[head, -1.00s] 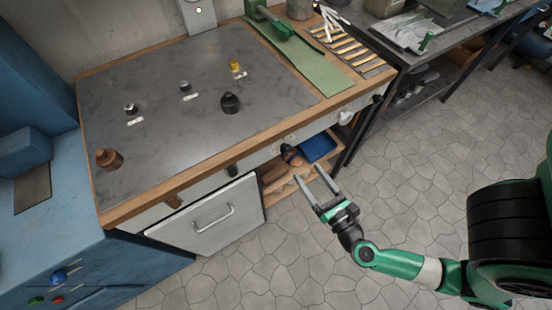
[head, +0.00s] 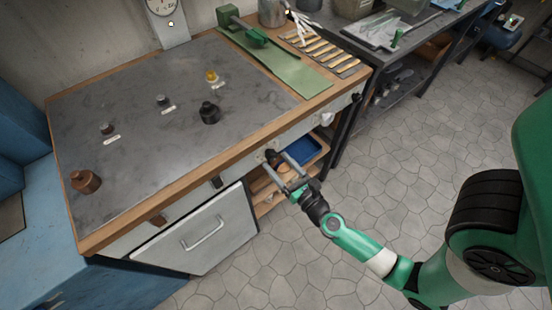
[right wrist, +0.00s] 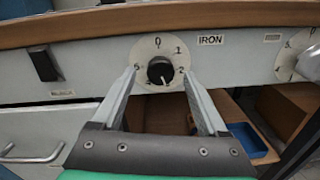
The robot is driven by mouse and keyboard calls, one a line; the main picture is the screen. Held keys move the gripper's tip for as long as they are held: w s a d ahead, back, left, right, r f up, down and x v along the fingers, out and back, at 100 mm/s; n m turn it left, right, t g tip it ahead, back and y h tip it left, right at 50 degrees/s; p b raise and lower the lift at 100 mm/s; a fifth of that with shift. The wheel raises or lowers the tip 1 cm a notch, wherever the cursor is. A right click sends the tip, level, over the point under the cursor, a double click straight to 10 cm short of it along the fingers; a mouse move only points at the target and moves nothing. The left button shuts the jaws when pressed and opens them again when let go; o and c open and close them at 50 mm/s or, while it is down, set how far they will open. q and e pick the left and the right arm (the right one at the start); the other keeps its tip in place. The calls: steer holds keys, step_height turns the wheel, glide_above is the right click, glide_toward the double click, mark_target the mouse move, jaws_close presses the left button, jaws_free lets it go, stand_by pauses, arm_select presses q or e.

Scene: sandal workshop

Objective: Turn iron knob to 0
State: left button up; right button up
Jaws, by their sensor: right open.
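The iron knob (right wrist: 161,70) is black and sits on a round white dial (right wrist: 143,48) beside an "IRON" label (right wrist: 210,40). The 0 is at the top of the dial, and a pale mark on the knob points downward, slightly right. In the head view the knob (head: 270,154) is on the bench's front panel, partly hidden by my gripper. My right gripper (head: 277,161) is open in front of it. In the right wrist view its fingers (right wrist: 160,78) are on either side of the knob, with gaps showing. My left gripper is not in view.
A black switch (right wrist: 44,64) is left of the dial, and a white knob (head: 327,119) is to the right. Below are a shelf with a blue tray (head: 302,150) and a pale door with a handle (head: 203,233). The wooden bench edge (right wrist: 120,20) runs just above the dial.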

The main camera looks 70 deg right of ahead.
steer(key=shift+x, duration=0.85)
jaws_close()
